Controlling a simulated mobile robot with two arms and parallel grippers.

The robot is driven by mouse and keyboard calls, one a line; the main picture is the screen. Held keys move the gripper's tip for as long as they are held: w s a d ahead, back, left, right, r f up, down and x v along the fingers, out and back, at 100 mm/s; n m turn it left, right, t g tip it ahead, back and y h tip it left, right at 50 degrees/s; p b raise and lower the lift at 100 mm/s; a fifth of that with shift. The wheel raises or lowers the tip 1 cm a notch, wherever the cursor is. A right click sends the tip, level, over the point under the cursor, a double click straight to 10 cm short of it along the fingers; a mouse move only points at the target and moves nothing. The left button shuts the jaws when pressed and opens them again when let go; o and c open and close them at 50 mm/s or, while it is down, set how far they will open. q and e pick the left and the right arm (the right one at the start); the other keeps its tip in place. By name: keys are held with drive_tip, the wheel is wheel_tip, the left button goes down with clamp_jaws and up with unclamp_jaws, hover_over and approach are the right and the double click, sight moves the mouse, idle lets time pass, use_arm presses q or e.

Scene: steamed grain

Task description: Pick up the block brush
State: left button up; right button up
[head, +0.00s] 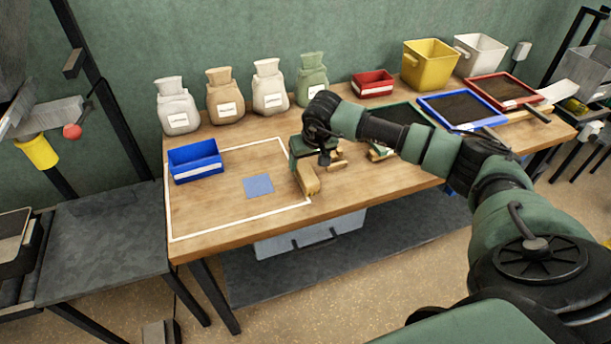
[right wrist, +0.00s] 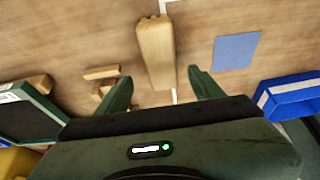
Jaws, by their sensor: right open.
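My right gripper (right wrist: 160,78) is open and empty, with a gap on both sides of the block. In the head view the right gripper (head: 303,152) is close over the block's far end and partly hides it. I cannot tell the exact height between them. My left gripper is not in view.
A blue card (head: 258,186) and a blue bin (head: 195,160) are inside the outline. Small wooden pieces (right wrist: 101,73) lie beside the block. Several sacks (head: 225,95), a red bin (head: 373,83) and framed trays (head: 462,108) line the back and right.

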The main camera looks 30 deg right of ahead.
sight(305, 169)
drive_tip(key=p+x, duration=0.1)
drive_tip(key=x, duration=0.3)
drive_tip(key=shift+a+f+p, duration=0.1)
drive_tip(key=shift+f+p, duration=0.2)
drive_tip(key=shift+f, duration=0.05)
drive_tip(key=shift+w+f, duration=0.25)
drive_tip(key=shift+f, duration=0.2)
drive_tip(key=shift+f+b, duration=0.2)
drive_tip(key=shift+b, duration=0.25)
clamp_jaws()
